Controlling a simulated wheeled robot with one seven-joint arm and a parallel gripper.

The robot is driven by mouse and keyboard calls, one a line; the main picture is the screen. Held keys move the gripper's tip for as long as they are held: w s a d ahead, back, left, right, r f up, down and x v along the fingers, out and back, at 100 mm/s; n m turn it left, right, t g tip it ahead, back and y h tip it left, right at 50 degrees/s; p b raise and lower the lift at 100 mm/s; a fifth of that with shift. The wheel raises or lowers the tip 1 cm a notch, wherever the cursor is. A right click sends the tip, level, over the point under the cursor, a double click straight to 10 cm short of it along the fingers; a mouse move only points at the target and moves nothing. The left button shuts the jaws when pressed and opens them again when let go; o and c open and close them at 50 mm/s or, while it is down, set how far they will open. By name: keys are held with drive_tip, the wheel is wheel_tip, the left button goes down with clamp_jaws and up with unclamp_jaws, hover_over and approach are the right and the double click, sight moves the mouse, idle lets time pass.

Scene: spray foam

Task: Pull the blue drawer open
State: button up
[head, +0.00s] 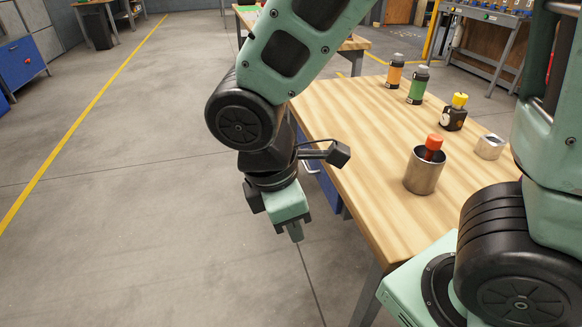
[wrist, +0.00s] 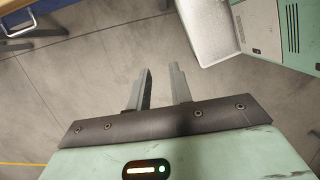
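The blue drawer (head: 326,186) is under the near wooden workbench (head: 375,190); in the head view my arm hides most of its front. In the wrist view a strip of blue and a silver bar handle (wrist: 20,30) show at the upper left, partly cut off by the frame edge. My gripper (head: 294,232) hangs over the floor to the left of the workbench, pointing down. In the wrist view my gripper (wrist: 162,70) has its two fingers apart with nothing between them. It is clear of the handle.
Open floor (head: 150,220) lies left. A blue cabinet (head: 20,62) stands far left.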

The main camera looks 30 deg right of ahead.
drive_tip(key=w+d+f+n+h+b, duration=0.4)
drive_tip(key=w+d+f+n+b, duration=0.15)
drive_tip(key=w+f+n, duration=0.35)
drive_tip(key=n+t+h+b, duration=0.8)
drive_tip(key=n+b, duration=0.4)
drive_tip(key=n, duration=0.4)
approach(303, 160)
drive_tip(key=shift+t, duration=0.3)
drive_tip(key=shift+s+f+b+x, duration=0.1)
drive_tip(key=shift+f+b+x, duration=0.05)
drive_tip(key=shift+b+x, duration=1.35)
drive_tip(key=shift+s+f+b+x, duration=0.15)
drive_tip(key=shift+b+x, duration=0.8)
drive_tip(key=shift+x, duration=0.9)
drive_tip(key=shift+w+f+b+x, duration=0.1)
drive_tip(key=shift+f+b+x, duration=0.05)
drive_tip(key=shift+b+x, duration=1.35)
drive_tip(key=shift+d+y, duration=0.25)
drive_tip(key=shift+y, duration=0.05)
clamp_jaws()
